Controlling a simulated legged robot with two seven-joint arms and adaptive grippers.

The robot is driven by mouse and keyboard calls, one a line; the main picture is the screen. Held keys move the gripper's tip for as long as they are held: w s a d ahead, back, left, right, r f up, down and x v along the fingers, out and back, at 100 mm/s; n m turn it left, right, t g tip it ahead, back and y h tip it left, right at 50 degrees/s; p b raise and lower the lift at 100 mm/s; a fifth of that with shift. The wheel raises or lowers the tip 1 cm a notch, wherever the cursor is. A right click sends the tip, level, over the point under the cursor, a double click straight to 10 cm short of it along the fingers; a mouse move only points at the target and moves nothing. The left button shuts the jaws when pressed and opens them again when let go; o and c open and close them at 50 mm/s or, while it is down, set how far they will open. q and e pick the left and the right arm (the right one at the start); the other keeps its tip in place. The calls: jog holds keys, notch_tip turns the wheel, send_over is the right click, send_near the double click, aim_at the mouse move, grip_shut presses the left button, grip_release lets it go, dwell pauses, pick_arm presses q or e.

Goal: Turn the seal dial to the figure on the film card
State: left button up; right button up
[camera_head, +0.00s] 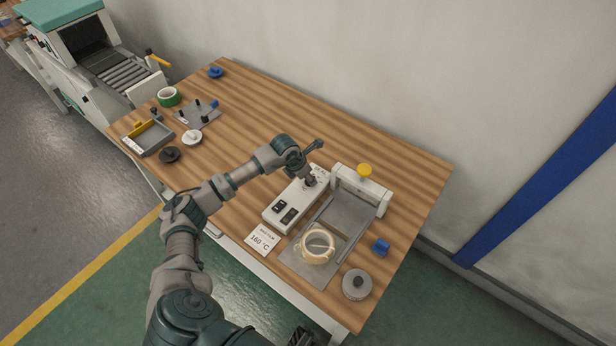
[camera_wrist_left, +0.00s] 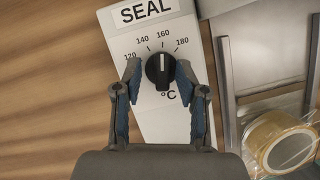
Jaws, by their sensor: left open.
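The white seal unit (camera_head: 290,207) stands on the wooden table, labelled SEAL. In the left wrist view its black seal dial (camera_wrist_left: 159,72) has a white mark pointing up at 160, on a scale reading 120, 140, 160 and 180 °C. The film card (camera_head: 262,239) lies in front of the unit and reads 160 °C. My left gripper (camera_wrist_left: 159,84) is open, with one finger on each side of the dial; contact is unclear. It also shows over the unit in the head view (camera_head: 310,181). A dark part of my right gripper (camera_head: 300,338) is cut off at the bottom edge.
Right of the unit is a grey sealer frame with a yellow knob (camera_head: 364,170). A tape roll (camera_head: 317,246) lies in front of it, with a grey disc (camera_head: 356,284) and a blue piece (camera_head: 380,247) nearby. Other parts sit at the table's left end; the back middle is clear.

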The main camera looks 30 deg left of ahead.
pick_arm(q)
jog(key=shift+s, duration=0.1)
jog(key=v, duration=1.1)
jog(key=shift+a+r, duration=0.2)
jog(key=shift+r, duration=0.15)
jog(key=shift+s, duration=0.15)
